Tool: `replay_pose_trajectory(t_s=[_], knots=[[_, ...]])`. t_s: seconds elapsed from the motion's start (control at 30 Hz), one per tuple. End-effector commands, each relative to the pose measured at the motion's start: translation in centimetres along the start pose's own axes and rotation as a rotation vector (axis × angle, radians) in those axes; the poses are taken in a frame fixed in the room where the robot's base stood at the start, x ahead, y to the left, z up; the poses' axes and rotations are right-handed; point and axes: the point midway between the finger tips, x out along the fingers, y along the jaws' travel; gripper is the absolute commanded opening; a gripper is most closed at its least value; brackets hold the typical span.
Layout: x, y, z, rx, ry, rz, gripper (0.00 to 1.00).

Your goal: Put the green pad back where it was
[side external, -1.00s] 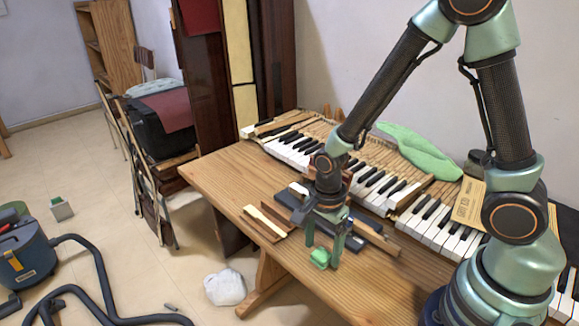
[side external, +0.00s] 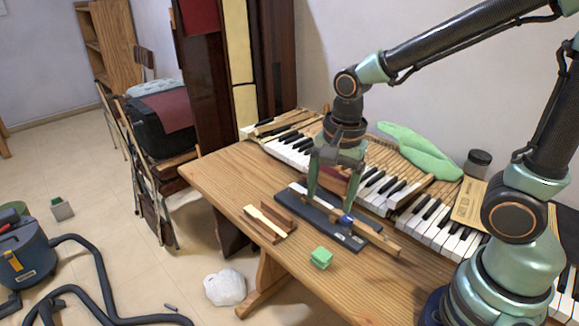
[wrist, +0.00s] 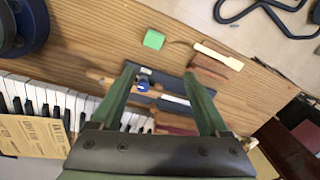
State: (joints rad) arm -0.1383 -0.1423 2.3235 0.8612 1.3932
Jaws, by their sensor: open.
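The green pad (side external: 321,258) is a small block lying on the wooden table near its front edge. It also shows in the wrist view (wrist: 154,39), on bare wood near the top. My gripper (side external: 331,202) is open and empty, its green fingers pointing down over the dark tray (side external: 292,200), behind and above the pad. In the wrist view my fingers (wrist: 160,72) are spread wide, with the tray between and below them. The pad is apart from both fingers.
A small blue object (side external: 346,220) and a long wooden strip (side external: 372,237) lie at the tray. Loose wooden keys (side external: 265,222) lie left of the pad. The keyboard (side external: 380,185) runs behind, with a large green cloth (side external: 420,152). The table right of the pad is clear.

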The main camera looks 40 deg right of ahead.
Motion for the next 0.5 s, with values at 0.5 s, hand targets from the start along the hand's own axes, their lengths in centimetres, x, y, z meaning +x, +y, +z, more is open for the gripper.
replay_pose_trajectory(t_s=[0.5], knots=[[-8.8, 2.0, -3.2, -1.08, 0.284, -0.235, 0.78]])
